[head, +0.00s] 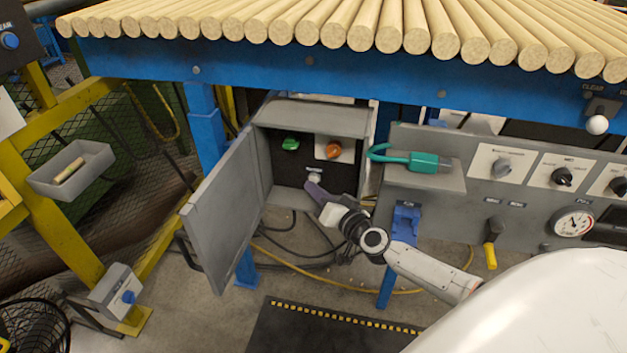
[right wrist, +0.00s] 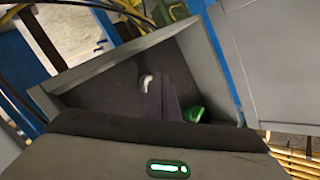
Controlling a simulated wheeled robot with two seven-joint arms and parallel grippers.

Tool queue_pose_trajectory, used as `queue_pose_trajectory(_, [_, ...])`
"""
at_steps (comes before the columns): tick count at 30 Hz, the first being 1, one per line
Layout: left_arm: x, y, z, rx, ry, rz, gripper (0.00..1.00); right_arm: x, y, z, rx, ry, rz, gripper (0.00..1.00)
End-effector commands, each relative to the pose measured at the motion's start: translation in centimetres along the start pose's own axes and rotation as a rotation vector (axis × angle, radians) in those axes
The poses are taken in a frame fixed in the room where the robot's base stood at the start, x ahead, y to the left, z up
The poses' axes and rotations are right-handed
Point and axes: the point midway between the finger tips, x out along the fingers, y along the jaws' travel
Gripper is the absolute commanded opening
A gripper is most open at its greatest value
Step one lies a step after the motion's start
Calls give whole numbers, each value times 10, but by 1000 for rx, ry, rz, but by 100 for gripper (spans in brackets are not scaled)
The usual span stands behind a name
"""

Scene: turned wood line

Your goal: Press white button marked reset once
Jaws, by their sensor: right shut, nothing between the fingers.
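The small white button (head: 314,177) sits low on the dark back panel inside an open grey box (head: 318,115), under a small label that is too small to read. In the right wrist view the white button (right wrist: 146,81) shows just left of the fingertips. My right gripper (head: 312,189) is shut and empty, reaching into the box just below the button. Its dark fingers also show in the right wrist view (right wrist: 162,88). I cannot tell whether they touch the button. My left gripper is not in view.
A green button (head: 290,144) and an orange knob (head: 333,149) sit above the white one. The box's grey door (head: 228,210) hangs open at left.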

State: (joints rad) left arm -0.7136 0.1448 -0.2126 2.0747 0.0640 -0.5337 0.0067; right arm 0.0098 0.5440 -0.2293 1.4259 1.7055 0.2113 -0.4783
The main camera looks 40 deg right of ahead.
Motion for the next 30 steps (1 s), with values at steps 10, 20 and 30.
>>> queue_pose_trajectory(10, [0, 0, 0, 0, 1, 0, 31, 1, 1, 0, 0, 0, 1, 0])
queue_pose_trajectory(20, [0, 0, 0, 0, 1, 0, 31, 3, 3, -2, 0, 0, 1, 0])
queue_pose_trajectory(30, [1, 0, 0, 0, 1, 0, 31, 6, 5, -6, -1, 2, 1, 0])
